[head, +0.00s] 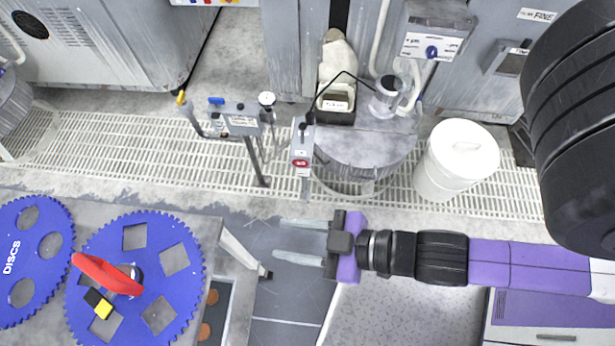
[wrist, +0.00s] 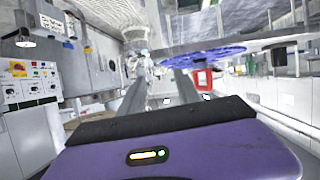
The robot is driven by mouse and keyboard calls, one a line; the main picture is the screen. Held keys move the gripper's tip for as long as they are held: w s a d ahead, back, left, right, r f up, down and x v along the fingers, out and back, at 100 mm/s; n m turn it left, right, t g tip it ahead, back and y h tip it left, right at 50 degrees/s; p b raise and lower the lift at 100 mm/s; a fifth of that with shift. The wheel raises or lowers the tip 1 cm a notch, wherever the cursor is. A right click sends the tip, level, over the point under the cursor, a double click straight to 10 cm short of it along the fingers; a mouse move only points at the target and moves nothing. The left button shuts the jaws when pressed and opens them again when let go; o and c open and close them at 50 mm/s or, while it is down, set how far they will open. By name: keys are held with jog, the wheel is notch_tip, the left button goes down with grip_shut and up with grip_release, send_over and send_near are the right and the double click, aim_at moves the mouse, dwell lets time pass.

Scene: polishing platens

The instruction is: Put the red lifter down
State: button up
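The red lifter (head: 107,274) is on the toothed blue disc (head: 190,285) at the lower left of the head view, over the disc's middle. What its underside touches is hidden. My gripper (head: 300,241) is in the middle of the head view, to the right of the lifter and well apart from it. Its two pale fingers point left, spread apart, with nothing between them. In the wrist view the fingers (wrist: 160,90) reach forward, and a red piece (wrist: 203,79), likely the lifter, shows beyond them by the blue disc (wrist: 205,55).
A second blue disc (head: 50,245) marked "DISCS" lies at the far left. A black and yellow block (head: 98,303) is beside the lifter. The grey bench (head: 205,228) ends short of my gripper. A white bucket (head: 457,160) and a grey drum (head: 365,150) stand behind.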

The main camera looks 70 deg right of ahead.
jog(key=s+d+r+m+t+h, duration=0.1)
jog(key=s+d+r+m+h, duration=0.1)
jog(key=s+d+r, duration=0.2)
jog(key=shift+s+r+m, duration=0.3)
jog(key=shift+s+r, duration=0.4)
jog(key=shift+r, duration=0.05)
jog(key=shift+d, duration=0.1)
jog(key=shift+c, duration=0.2)
dwell(0.6)
